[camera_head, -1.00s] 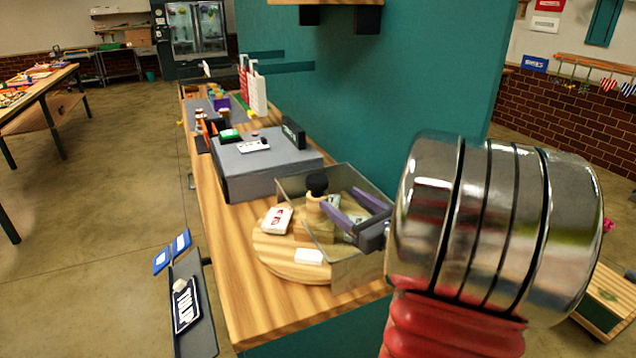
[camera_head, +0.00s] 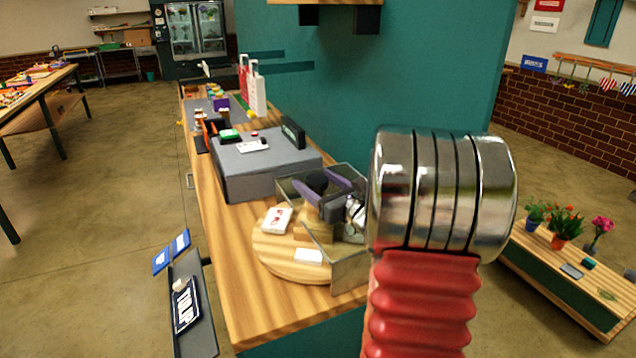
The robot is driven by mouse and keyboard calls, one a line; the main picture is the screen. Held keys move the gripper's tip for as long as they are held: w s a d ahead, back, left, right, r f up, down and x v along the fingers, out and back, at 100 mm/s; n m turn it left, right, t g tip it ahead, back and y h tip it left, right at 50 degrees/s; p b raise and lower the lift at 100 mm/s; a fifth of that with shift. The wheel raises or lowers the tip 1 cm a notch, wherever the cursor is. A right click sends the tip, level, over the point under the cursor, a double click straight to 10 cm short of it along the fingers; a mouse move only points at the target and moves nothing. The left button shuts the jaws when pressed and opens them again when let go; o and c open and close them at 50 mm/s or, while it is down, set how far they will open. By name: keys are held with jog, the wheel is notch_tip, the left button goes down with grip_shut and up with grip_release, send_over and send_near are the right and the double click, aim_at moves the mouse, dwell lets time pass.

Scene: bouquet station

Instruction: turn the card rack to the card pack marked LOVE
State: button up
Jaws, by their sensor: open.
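The card rack is a round wooden turntable (camera_head: 268,258) on the counter, with a wooden centre post under a black knob (camera_head: 316,181). A white card pack with red marks (camera_head: 277,219) lies on its left side. A plain-looking white pack (camera_head: 308,256) lies at its front. I cannot read LOVE on either; packs further back are hidden by my gripper and the screen. My gripper (camera_head: 311,177) is open, its purple fingers on either side of the black knob. I cannot tell whether they touch it.
A grey screen (camera_head: 350,272) stands around the rack's back and right, close to my gripper. A dark sign stand (camera_head: 186,305) is left of the counter. A teal wall (camera_head: 400,80) rises behind.

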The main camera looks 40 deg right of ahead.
jog(key=shift+c, duration=0.7)
jog(key=c, duration=1.3)
jog(key=shift+d, duration=0.2)
jog(key=shift+c, duration=0.4)
jog(key=shift+a, duration=0.15)
jog(key=shift+w+a+y, duration=0.1)
jog(key=shift+a+y, duration=0.05)
jog(key=shift+y, duration=0.15)
